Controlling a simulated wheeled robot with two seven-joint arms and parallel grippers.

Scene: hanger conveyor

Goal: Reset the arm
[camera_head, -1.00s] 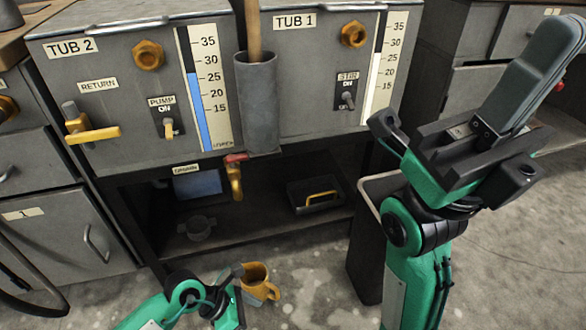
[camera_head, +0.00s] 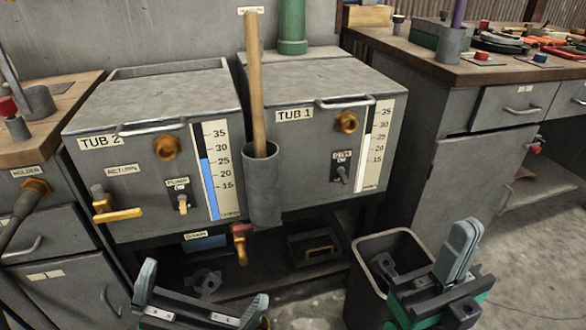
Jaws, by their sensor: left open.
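My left gripper (camera_head: 198,297) is at the bottom of the head view, in front of the tub cabinets. Its two fingers are wide apart with nothing between them. A small part of an orange mug (camera_head: 264,323) shows at the bottom edge, just behind its right finger; most of the mug is hidden. My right gripper (camera_head: 457,250) is at the lower right, in front of the grey bin. Its two fingers point up and lie together, with nothing seen between them.
Tub 2 (camera_head: 130,190) and Tub 1 (camera_head: 310,165) stand ahead, with valves and switches on their fronts. A wooden stick (camera_head: 254,85) stands in a grey holder (camera_head: 262,200). The open bin (camera_head: 362,285) stands close to my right gripper. Bare floor lies at the right.

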